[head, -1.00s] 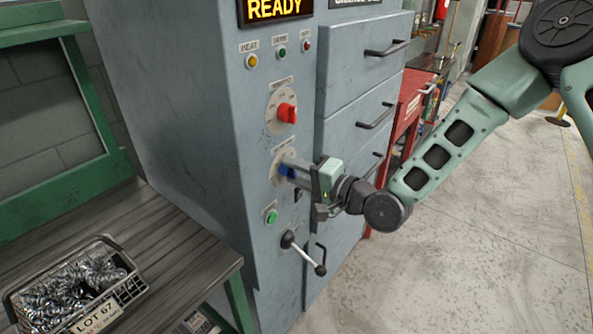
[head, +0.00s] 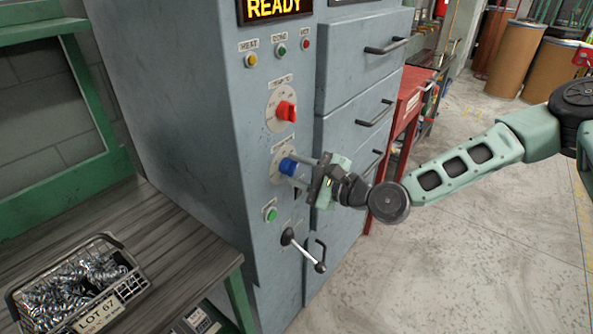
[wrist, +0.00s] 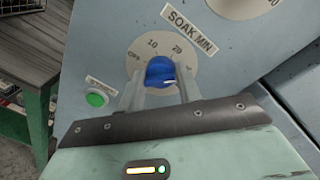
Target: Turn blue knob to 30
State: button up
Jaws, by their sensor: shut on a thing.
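The blue knob (head: 288,167) sits on its round dial (head: 277,176) on the grey machine's front panel, below the red knob. In the wrist view the blue knob (wrist: 160,72) is between the two fingers of my gripper (wrist: 162,92). My gripper (head: 300,170) is shut on it and looks rolled in the head view. The dial (wrist: 190,50) is labelled SOAK MIN, with OFF, 10 and 20 readable. Higher marks are cut off or hidden. I cannot tell exactly which mark the knob points to.
A red knob (head: 286,111) on its own dial is above. A green button (head: 270,213) and a black lever (head: 303,250) are below. Drawers with handles (head: 375,115) stand to the right. A wire basket of springs (head: 75,285) is on the bench at left.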

jog(key=shift+w+r+m, duration=0.1)
jog(key=shift+m, duration=0.5)
jog(key=shift+d, duration=0.1)
jog(key=o, duration=0.9)
jog(key=shift+o, duration=0.2)
jog(key=v, duration=1.7)
jog(key=shift+d, duration=0.15)
